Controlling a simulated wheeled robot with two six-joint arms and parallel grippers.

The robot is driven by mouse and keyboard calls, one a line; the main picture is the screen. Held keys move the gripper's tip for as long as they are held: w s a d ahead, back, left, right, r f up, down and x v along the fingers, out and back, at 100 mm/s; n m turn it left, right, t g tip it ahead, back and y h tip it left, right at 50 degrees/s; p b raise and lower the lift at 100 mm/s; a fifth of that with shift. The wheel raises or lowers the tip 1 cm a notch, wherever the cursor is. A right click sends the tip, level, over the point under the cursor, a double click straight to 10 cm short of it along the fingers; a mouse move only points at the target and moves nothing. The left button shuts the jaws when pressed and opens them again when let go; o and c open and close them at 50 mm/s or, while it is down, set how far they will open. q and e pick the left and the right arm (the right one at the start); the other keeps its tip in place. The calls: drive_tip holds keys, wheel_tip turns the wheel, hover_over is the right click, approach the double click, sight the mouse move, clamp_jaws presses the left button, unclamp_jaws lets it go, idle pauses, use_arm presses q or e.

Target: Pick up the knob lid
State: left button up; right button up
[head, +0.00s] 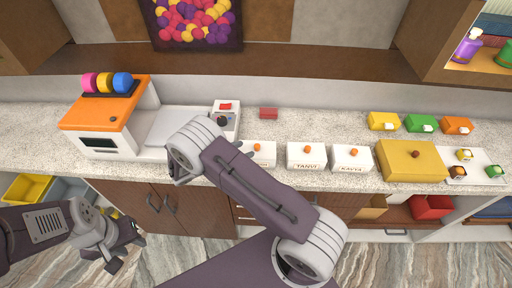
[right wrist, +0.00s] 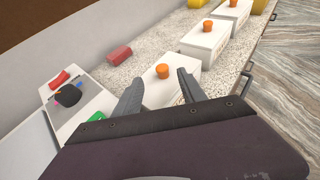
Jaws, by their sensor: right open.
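Three white boxes with orange knobs on top stand in a row on the counter. The nearest white box (right wrist: 165,93), with its orange knob (right wrist: 162,71), is between and beyond the fingers of my right gripper (right wrist: 157,86), which is open and empty. In the head view this box (head: 264,158) is partly hidden by my right arm. The middle box (head: 306,160) and the third box (head: 352,163) stand to its right. A larger yellow box (head: 410,168) has a brown knob (head: 415,154). My left gripper (head: 122,256) hangs low at the left, in front of the cabinets.
An orange-topped machine (head: 100,113) and a scale with a red and black control panel (head: 225,113) stand at the left. A red block (head: 268,113) lies behind the boxes. Yellow, green and orange boxes and a tray (head: 468,181) are at the right.

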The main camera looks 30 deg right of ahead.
sight(255, 147)
drive_tip(key=shift+w+d+f, duration=0.25)
drive_tip(key=shift+w+d, duration=0.05)
drive_tip(key=shift+d, duration=0.25)
drive_tip(key=d+p, duration=0.2)
drive_tip(key=shift+s+d+f, duration=0.2)
drive_tip(key=shift+d+f, duration=0.15)
drive_tip(key=shift+x, duration=1.05)
drive_tip(key=shift+w+f, duration=0.3)
drive_tip(key=shift+f, duration=0.1)
drive_tip(key=shift+s+r, duration=0.15)
clamp_jaws()
